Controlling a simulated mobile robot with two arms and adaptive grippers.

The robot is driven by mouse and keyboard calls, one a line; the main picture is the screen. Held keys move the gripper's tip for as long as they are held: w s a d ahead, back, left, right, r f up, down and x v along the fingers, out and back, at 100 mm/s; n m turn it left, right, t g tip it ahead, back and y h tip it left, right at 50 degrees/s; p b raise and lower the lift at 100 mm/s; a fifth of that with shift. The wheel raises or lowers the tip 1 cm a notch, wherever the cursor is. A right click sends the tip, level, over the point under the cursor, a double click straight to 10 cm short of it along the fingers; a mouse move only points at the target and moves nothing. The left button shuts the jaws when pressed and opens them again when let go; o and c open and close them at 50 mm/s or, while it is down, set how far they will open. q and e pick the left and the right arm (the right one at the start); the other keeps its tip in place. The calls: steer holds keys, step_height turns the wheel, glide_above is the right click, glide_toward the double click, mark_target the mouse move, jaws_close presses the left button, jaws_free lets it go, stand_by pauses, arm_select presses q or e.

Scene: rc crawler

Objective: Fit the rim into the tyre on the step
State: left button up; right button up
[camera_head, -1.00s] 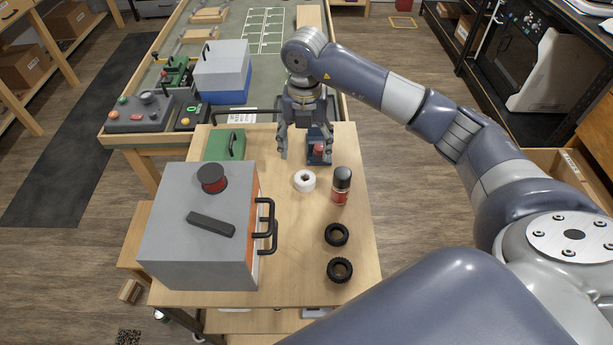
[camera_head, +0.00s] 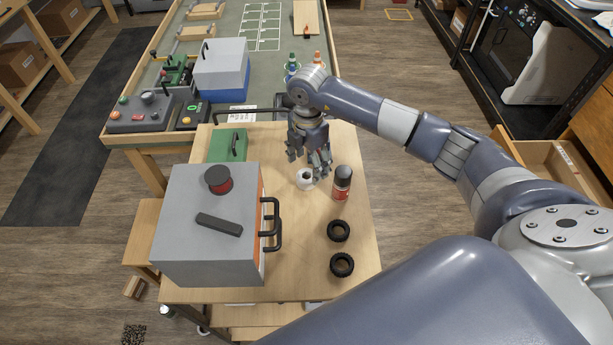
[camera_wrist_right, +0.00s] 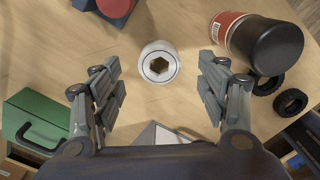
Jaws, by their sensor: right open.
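The white rim (camera_head: 304,181) lies on the wooden bench, partly hidden behind my right gripper in the head view. In the right wrist view the rim (camera_wrist_right: 160,62) is round with a dark hexagonal hole. My right gripper (camera_head: 309,172) is open above it, pointing down. In the wrist view its fingers are on either side of the rim, with gaps between. Two black tyres, one (camera_head: 339,231) and a nearer one (camera_head: 342,265), lie on the bench closer to me. A blue and red piece (camera_wrist_right: 108,6) shows at the wrist view's top edge. My left gripper is out of view.
A black-capped red bottle (camera_head: 342,183) stands just right of the rim. A large grey box (camera_head: 190,255) with black handles fills the left of the bench, with a green case (camera_head: 227,145) behind it. Bare wood lies between the box and the tyres.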

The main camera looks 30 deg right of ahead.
mark_target(308, 174)
steer(key=shift+f+p, duration=0.35)
steer(key=shift+f, duration=0.1)
step_height(308, 174, down, 4)
steer(key=shift+r+p, duration=0.25)
steer(key=shift+p, duration=0.45)
steer(key=shift+d+f, duration=0.1)
steer(key=shift+f, duration=0.25)
steer(key=c, duration=1)
steer(key=shift+w+r, duration=0.1)
steer(key=shift+r, duration=0.05)
steer(key=shift+c, duration=0.3)
steer(key=shift+r+b, duration=0.5)
steer(key=shift+r, duration=0.05)
steer(key=shift+s+r+b, duration=0.3)
steer(key=shift+r, duration=0.2)
steer(key=shift+s+r+b, duration=0.25)
steer(key=shift+r+b, duration=0.05)
steer(key=shift+r, duration=0.2)
steer(key=s+a+b, duration=0.1)
steer(key=s, duration=0.3)
steer(key=s+a+r+b, duration=0.1)
steer(key=s+a, duration=0.1)
steer(key=s, duration=0.3)
steer(key=s+a+b, duration=0.2)
steer(key=s, duration=0.3)
steer(key=shift+s+r, duration=0.15)
steer(key=shift+r, duration=0.2)
